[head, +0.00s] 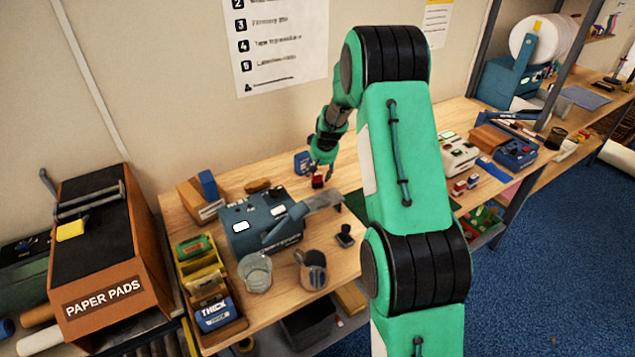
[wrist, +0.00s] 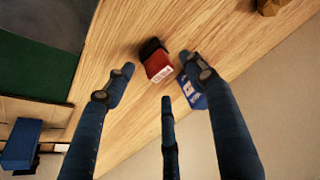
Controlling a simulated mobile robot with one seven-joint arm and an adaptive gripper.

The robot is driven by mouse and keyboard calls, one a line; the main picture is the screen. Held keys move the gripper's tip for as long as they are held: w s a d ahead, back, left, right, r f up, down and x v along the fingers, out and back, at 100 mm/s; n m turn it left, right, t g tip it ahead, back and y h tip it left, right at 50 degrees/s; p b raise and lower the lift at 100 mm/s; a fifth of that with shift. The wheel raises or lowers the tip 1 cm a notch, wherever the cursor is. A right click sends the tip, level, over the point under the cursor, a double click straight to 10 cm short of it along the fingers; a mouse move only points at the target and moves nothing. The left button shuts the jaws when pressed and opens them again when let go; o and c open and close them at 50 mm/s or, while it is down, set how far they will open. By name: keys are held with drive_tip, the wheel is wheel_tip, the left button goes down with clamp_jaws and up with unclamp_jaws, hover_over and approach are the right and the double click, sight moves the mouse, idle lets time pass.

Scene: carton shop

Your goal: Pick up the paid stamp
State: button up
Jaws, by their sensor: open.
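A small stamp with a red body, a dark top and a pale label, likely the paid stamp, lies on the wooden bench in the wrist view (wrist: 158,66). Its label is too small to read surely. In the head view it is a small red block (head: 318,181) at the back of the bench. My gripper (wrist: 161,80) is open and empty. Its fingertips spread around the near side of the stamp, apart from it. In the head view my gripper (head: 323,171) hangs just above the stamp.
A blue labelled item (wrist: 190,92) lies close beside the stamp, partly behind a finger. A teal machine (head: 262,222), a dark stamp (head: 345,236), a glass jar (head: 256,272) and a mug (head: 313,270) stand nearer. A green mat (wrist: 38,68) lies to the left in the wrist view.

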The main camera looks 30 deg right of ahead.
sight(318, 174)
drive_tip(key=shift+b+x, duration=0.3)
drive_tip(key=shift+x, duration=1.75)
clamp_jaws()
